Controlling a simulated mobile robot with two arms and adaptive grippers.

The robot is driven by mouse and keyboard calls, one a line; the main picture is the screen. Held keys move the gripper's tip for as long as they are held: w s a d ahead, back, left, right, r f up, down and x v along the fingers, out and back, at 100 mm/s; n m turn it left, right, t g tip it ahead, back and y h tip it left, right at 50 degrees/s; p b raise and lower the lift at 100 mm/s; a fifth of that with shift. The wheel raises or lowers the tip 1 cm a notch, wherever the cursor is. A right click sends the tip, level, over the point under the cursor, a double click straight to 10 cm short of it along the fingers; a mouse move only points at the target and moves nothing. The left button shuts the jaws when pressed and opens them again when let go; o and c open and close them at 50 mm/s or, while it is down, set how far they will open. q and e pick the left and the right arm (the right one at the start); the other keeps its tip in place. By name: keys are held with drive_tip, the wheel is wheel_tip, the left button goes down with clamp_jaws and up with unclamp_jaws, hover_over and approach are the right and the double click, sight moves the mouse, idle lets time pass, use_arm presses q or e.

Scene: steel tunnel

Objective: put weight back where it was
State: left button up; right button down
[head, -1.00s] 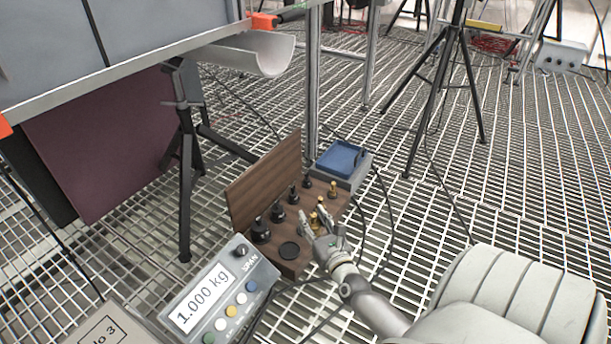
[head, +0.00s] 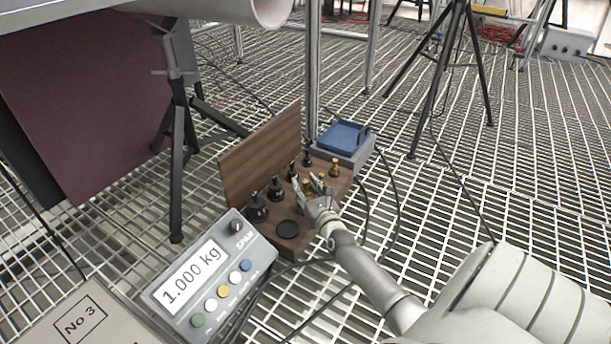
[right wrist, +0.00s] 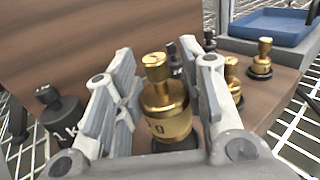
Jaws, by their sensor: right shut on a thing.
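A brass weight (right wrist: 165,108) with a knob on top stands upright between the fingers of my right gripper (right wrist: 165,95) in the right wrist view. My right gripper, also in the head view (head: 318,190), is shut on it, low over the wooden weight box (head: 292,246). The weight's base is at or just above the box; I cannot tell if it touches. Several black weights (head: 257,208) stand in a row along the open lid. Other brass weights (head: 335,168) stand farther back. A round dark spot (head: 288,229) shows at the box's front. My left gripper is not in view.
A scale display (head: 195,277) reading 1.000 kg stands front left of the box. A blue tray (head: 343,136) on a grey base stands behind the box. A black tripod stand (head: 178,150) is to the left. Cables lie on the grating to the right.

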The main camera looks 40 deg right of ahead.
sight(308, 199)
drive_tip(key=shift+w+f+b, duration=0.1)
drive_tip(key=shift+f+b, duration=0.75)
drive_tip(key=shift+f, duration=0.6)
drive_tip(key=shift+f, duration=0.2)
drive_tip(key=c, duration=0.9)
unclamp_jaws()
drive_tip(key=shift+f, duration=0.1)
drive_tip(key=shift+s+r, duration=0.2)
drive_tip(key=shift+r, duration=0.05)
drive_tip(key=shift+p+v, duration=2.9)
drive_tip(key=shift+v, duration=2.95)
